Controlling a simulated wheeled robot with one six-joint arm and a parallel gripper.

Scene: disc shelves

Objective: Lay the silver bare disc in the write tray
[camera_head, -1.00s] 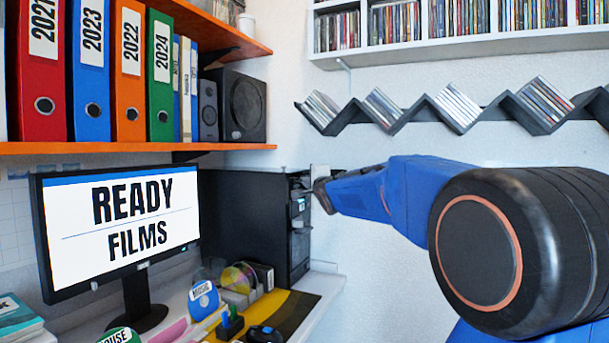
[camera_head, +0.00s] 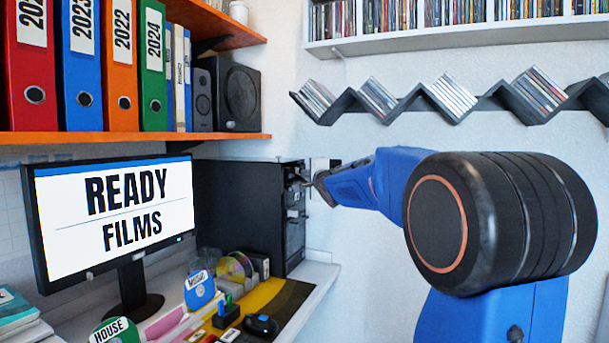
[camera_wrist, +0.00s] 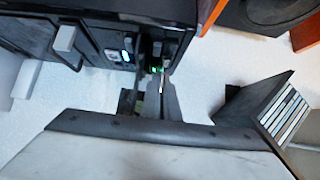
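My gripper (camera_head: 308,183) is at the upper front of the black tower (camera_head: 240,215), seen from the side. In the wrist view its dark fingers (camera_wrist: 152,98) reach up to the tower's front (camera_wrist: 120,45), by a small green light. A thin pale edge shows between or beside the fingers; I cannot tell whether it is a disc. Whether the fingers are open or shut is unclear. I cannot make out the write tray apart from the gripper and tower front. No silver bare disc can be clearly identified.
A monitor (camera_head: 118,215) reads "READY FILMS". On the desk are a disc labelled MUSIC (camera_head: 200,290), one labelled HOUSE (camera_head: 115,332) and a shiny yellowish disc (camera_head: 233,268) in holders. A zigzag shelf (camera_head: 410,105) of cases hangs on the wall, right of the tower.

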